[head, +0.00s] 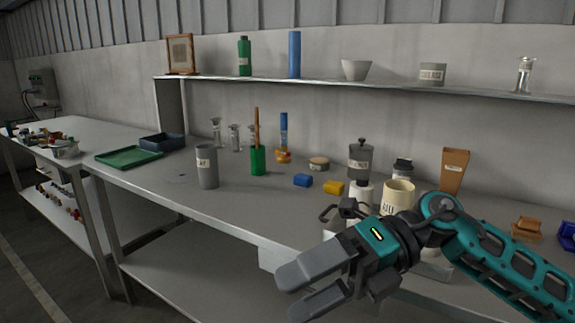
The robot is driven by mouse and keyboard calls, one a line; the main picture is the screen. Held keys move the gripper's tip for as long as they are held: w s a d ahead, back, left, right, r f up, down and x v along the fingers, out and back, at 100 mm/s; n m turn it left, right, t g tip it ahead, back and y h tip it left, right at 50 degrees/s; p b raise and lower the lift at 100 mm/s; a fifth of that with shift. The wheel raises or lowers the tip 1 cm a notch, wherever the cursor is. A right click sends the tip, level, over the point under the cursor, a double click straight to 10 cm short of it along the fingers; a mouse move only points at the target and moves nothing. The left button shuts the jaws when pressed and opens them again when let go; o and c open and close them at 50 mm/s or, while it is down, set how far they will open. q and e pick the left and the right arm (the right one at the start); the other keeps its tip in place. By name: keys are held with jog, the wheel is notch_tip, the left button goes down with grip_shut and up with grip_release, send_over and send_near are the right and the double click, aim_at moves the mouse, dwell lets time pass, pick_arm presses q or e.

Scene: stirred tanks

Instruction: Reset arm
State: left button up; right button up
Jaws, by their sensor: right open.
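My right gripper (303,290) is in front of the workbench, low in the middle of the head view. Its two grey fingers point left and stand apart, with nothing between them. My teal right arm (490,262) comes in from the right edge and covers part of the bench front and some of the vessels behind it. My left gripper is not in view.
The grey bench (225,207) bears a grey cup (207,167), a green cup (258,161), a blue block (303,181), a yellow block (334,188) and a cream mug (398,195). A shelf (330,85) runs above.

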jog(key=w+a+r+m+t+y, duration=0.15)
jog(key=w+m+t+y, duration=0.25)
jog(key=m+t+y, duration=0.6)
jog(key=w+d+f+m+t+h+p, duration=0.15)
jog(key=d+f+m+t+h, duration=0.25)
jog(key=f+m+t+h, duration=0.45)
jog(key=w+d+f+m+t+h, duration=0.25)
jog(key=m+t, duration=0.25)
jog(key=m, duration=0.7)
jog(key=s+d+f+m+g+h, duration=0.2)
jog(key=s+d+f+m+h, duration=0.1)
jog(key=f, duration=0.5)
jog(key=s+d+f+m+g+h, duration=0.2)
jog(key=s+d+f+m+h, duration=0.2)
jog(key=s+f, duration=0.2)
jog(key=s+d+f+m+g+h+p, duration=0.1)
jog(key=s+d+f+m+g+h, duration=0.2)
jog(key=f, duration=0.7)
jog(key=shift+s+d+m+h, duration=0.25)
jog(key=shift+s+m+h, duration=0.25)
jog(key=shift+s, duration=0.65)
jog(key=shift+r, duration=0.1)
